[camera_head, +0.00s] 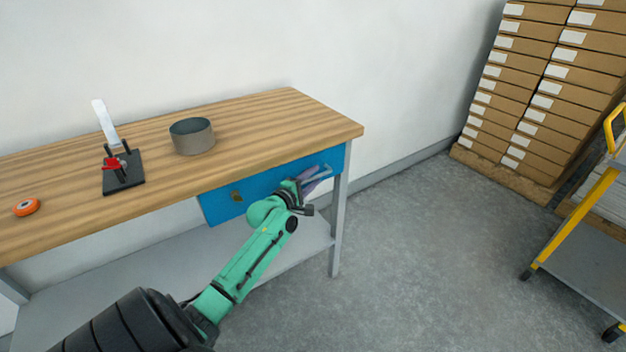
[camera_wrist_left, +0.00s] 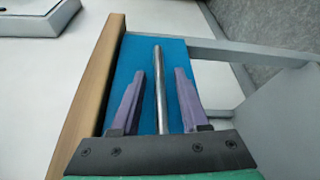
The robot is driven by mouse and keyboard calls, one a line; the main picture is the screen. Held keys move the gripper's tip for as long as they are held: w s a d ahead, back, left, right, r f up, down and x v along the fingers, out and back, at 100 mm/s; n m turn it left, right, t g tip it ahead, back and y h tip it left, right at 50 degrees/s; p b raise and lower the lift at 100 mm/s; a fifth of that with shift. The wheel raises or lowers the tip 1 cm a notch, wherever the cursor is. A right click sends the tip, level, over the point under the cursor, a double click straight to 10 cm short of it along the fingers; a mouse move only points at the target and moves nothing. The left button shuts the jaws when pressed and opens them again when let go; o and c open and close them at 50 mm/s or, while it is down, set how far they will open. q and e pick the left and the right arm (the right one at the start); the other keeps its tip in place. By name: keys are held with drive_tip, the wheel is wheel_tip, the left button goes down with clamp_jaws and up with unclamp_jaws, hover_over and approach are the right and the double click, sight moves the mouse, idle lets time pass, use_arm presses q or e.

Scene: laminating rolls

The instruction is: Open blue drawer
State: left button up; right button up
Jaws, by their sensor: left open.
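The blue drawer (camera_head: 262,184) sits under the right end of the wooden workbench, its front about flush with the bench edge, so it looks closed. My left gripper (camera_head: 318,174) is at the right part of the drawer front. In the left wrist view, the blue drawer front (camera_wrist_left: 132,58) carries a straight metal bar handle (camera_wrist_left: 160,85). The purple fingers of my left gripper (camera_wrist_left: 160,78) stand open, one on each side of the bar, with gaps beside it. My right gripper is not in view.
The workbench (camera_head: 255,125) holds a grey round container (camera_head: 192,136), a black and red clamp device (camera_head: 122,172) and an orange roll (camera_head: 27,207). A grey bench leg (camera_head: 338,225) stands just right of the drawer. Stacked boxes (camera_head: 530,85) and a yellow cart (camera_head: 575,220) stand right; the floor between is clear.

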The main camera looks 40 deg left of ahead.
use_arm(q)
drive_tip(key=shift+c, duration=0.3)
clamp_jaws()
idle(1.1)
